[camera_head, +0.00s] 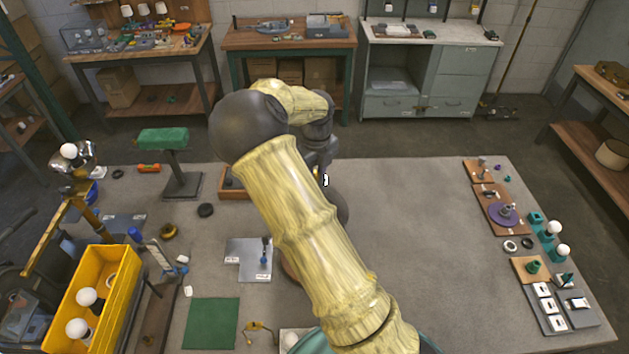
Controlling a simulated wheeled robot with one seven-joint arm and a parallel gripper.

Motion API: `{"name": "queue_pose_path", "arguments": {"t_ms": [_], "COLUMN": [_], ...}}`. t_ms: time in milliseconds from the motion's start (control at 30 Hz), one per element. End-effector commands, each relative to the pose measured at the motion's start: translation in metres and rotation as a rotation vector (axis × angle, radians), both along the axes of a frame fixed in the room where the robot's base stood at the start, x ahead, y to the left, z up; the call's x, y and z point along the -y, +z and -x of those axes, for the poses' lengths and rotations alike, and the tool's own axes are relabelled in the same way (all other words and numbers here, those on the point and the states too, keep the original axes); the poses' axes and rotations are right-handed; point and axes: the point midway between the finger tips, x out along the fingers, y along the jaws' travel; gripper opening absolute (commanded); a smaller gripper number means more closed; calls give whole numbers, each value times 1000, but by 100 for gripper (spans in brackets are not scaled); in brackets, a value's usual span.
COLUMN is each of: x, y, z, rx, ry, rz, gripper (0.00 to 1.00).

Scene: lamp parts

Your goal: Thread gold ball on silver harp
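My arm crosses the middle of the head view and hides much of the table's centre. My gripper (325,180) is at the arm's far end, over the back middle of the table, mostly hidden by my own links. A tiny white piece shows at its tip; I cannot tell whether it is held or part of the gripper. I cannot pick out a gold ball or a silver harp with certainty. A small gold-coloured wire piece (260,329) lies near the front edge. A grey plate (242,262) with a short upright post stands left of my arm.
A yellow bin (121,323) with white bulbs stands at the front left, beside a green mat (212,324). A green-topped stand (181,184) is at the back left. Boards and bulbs line the right edge. The table (430,230) right of my arm is clear.

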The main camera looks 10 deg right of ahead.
Motion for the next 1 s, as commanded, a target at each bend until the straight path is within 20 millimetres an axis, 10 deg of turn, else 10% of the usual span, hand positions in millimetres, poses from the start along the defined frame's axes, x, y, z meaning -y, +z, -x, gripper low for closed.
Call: {"name": "queue_pose_path", "arguments": {"t_ms": [767, 800, 1000], "x": [-1, -1, -1], "y": [-1, -1, -1], "z": [0, 0, 0], "rx": [1, 0, 0], "ry": [-441, -468, -460], "rz": [2, 1, 1], "gripper": [0, 28, 52]}}
